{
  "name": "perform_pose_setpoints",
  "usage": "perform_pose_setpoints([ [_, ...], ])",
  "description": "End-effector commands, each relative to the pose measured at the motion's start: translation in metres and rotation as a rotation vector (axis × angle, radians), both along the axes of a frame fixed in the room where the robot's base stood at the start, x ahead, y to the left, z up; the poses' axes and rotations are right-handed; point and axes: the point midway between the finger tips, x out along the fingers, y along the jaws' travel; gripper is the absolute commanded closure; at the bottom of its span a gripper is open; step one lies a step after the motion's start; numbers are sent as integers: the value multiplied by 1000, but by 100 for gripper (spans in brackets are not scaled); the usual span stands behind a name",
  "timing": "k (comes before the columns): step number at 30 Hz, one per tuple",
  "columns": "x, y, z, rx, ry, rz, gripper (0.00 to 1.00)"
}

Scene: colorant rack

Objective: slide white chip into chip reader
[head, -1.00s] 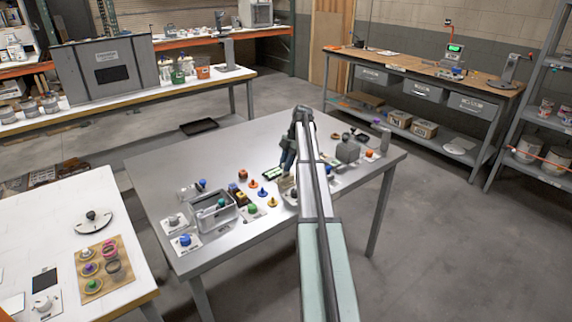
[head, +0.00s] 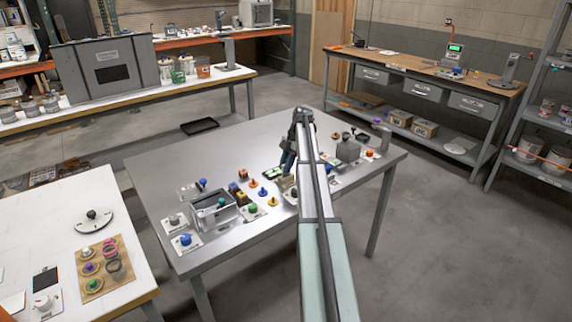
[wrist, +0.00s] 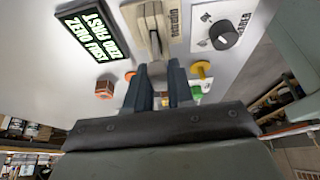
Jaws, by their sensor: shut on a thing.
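My gripper (wrist: 158,88) is in the wrist view with its two dark fingers close together. A small pale piece (wrist: 157,69) shows between the fingertips; it seems to be the white chip, though most of it is hidden. Just past the fingertips stands a beige device (wrist: 138,22) with a grey slotted middle, which looks like the chip reader. Whether the chip touches it or is inside the slot I cannot tell. In the head view my gripper (head: 283,172) is low over the grey table, and my arm hides much of that area.
A black sign reading "ZERO FIRST" (wrist: 91,30) lies left of the device. A black knob on a white panel (wrist: 224,36) is to its right. An orange-brown block (wrist: 104,89) and a yellow peg (wrist: 202,69) sit near the fingers. The table's back left (head: 200,155) is clear.

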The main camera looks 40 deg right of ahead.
Motion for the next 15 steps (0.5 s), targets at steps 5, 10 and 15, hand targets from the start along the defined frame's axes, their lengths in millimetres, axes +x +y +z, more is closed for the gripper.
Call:
perform_pose_setpoints([
  [5,0,0,-4,0,0,0,100],
  [10,0,0,-7,0,0,0,100],
  [15,0,0,-10,0,0,0,100],
])
